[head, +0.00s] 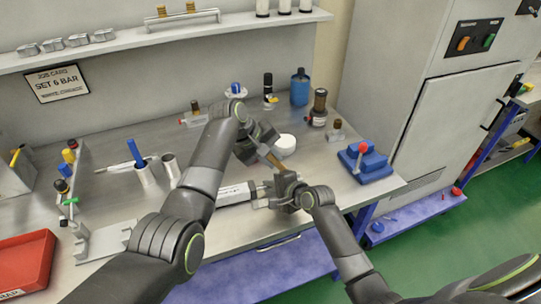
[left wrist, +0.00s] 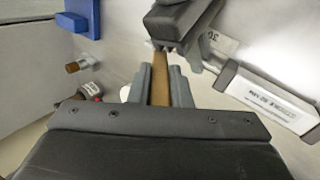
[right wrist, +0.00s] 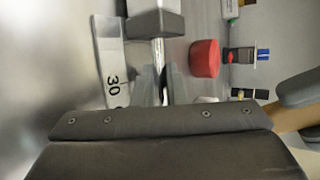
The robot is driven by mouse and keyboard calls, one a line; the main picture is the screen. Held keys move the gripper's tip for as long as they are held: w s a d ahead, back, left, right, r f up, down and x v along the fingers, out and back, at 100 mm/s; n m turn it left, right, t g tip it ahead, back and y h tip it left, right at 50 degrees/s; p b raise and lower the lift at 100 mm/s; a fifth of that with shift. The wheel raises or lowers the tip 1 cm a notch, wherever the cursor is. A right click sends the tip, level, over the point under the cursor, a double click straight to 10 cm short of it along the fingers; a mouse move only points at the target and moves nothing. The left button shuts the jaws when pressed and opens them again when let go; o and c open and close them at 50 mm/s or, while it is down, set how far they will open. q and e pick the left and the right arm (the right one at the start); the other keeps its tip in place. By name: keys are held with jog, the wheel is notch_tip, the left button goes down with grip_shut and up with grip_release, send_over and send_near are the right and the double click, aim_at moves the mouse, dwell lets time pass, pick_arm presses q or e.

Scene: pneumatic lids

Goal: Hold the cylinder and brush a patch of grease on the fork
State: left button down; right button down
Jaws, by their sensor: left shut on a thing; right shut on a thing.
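The cylinder (head: 237,192) has a pale labelled body and lies low over the bench in the head view; its body also shows at the right of the left wrist view (left wrist: 270,97). My right gripper (head: 268,195) is shut on the cylinder's metal rod (right wrist: 157,62), at the rod end. My left gripper (head: 262,152) is above and behind it, shut on the brush by its brown handle (left wrist: 160,82). The handle slants down toward my right gripper. The brush tip and the fork are mostly hidden by the right gripper, so I cannot tell whether they touch.
A round white-topped pot (head: 284,144) stands behind the grippers. A blue fixture with a red knob (head: 365,163) is at the bench's right. Bottles (head: 300,88) stand at the back. A grey stand (head: 100,242) and red tray (head: 25,265) are at the left.

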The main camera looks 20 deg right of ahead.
pick_arm(q)
jog(key=shift+w, duration=0.45)
jog(key=shift+w, duration=0.1)
jog(key=shift+w, duration=0.4)
jog(key=shift+s, duration=0.1)
jog(key=shift+s, duration=0.45)
jog(key=shift+s, duration=0.25)
jog(key=shift+s, duration=0.25)
